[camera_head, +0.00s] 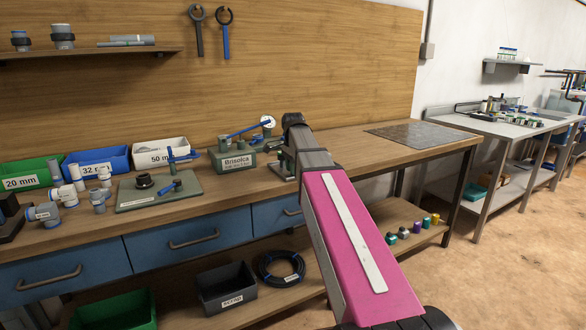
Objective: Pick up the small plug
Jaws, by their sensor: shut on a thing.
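I cannot make out the small plug in the head view. My pink arm reaches up from the lower right over the bench (345,143). Its dark far joint stands in front of the back board, beside the green Brisolca box. Whether the plug is in my gripper cannot be seen.
Green (28,174), blue (96,158) and white (160,152) bins line the bench's back left. White and grey fittings (67,195) and a green-grey plate (135,203) lie before them. The Brisolca box (237,162) stands beside my arm. The bench's right is mostly clear around a grey mat (418,133).

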